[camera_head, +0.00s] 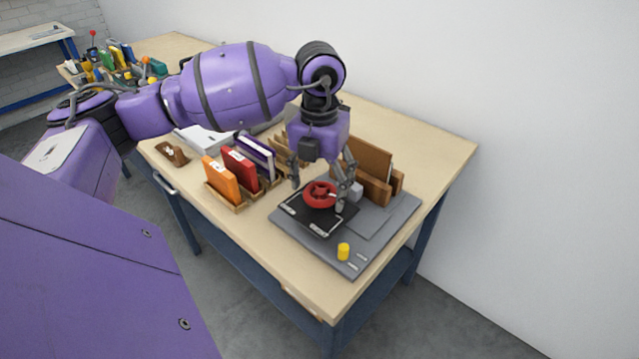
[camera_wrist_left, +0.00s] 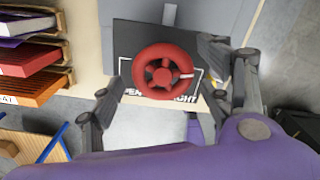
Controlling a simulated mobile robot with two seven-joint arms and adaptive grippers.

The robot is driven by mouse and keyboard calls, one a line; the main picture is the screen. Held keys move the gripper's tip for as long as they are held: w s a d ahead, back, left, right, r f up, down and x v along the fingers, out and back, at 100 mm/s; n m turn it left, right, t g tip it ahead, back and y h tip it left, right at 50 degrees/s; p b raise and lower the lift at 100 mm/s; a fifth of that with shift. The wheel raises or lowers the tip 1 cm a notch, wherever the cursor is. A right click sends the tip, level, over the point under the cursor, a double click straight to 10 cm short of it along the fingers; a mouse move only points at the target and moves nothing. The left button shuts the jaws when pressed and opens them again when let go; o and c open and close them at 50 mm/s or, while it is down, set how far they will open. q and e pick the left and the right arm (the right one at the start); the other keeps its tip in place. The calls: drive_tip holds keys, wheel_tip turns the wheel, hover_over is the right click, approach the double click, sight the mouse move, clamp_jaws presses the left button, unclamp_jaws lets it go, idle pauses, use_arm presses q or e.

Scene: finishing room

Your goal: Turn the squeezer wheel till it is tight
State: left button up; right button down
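The red squeezer wheel (camera_head: 320,194) sits on a black plate (camera_head: 312,217) with white markings, on a grey base at the table's right part. The wheel also shows in the left wrist view (camera_wrist_left: 163,72), with a white mark on its right side. My left gripper (camera_head: 320,192) points down over the wheel. Its two fingers are spread wide, one to each side of the wheel, and in the left wrist view (camera_wrist_left: 160,108) they look apart from its rim. Lettering on the plate is partly hidden. My right gripper is not in view.
Orange and red books (camera_head: 219,181) stand in wooden holders left of the wheel. A brown board in a wooden holder (camera_head: 372,187) stands behind it. A yellow knob (camera_head: 343,252) is on the grey base (camera_head: 382,234) near its front. A white wall is behind the table.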

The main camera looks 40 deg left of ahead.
sight(320, 190)
use_arm(q)
drive_tip(key=c, duration=1.1)
drive_tip(key=shift+m+b, duration=0.4)
drive_tip(key=shift+m, duration=0.9)
drive_tip(key=o, duration=1.1)
drive_tip(key=shift+w, duration=0.1)
wheel_tip(320, 190, up, 12)
drive_tip(key=shift+o, duration=0.2)
